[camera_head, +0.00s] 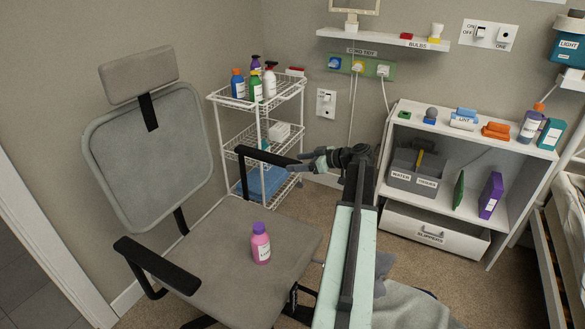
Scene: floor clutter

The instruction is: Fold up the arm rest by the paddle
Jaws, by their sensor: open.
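A grey office chair (160,150) has two black arm rests. The far arm rest (262,156) lies roughly level, and its front end is by my gripper. The near arm rest (150,262) is also roughly level, at the seat's left side. My gripper (293,166) points left from the end of my arm, with its fingers open at the front end of the far arm rest. I cannot tell whether they touch it. No separate paddle can be made out at this size.
A pink bottle with a purple cap (260,243) stands on the chair seat (225,250). A white wire trolley (222,103) with bottles stands behind the chair. A white shelf unit (397,118) is at the right. Grey cloth (410,310) lies on the floor by my arm.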

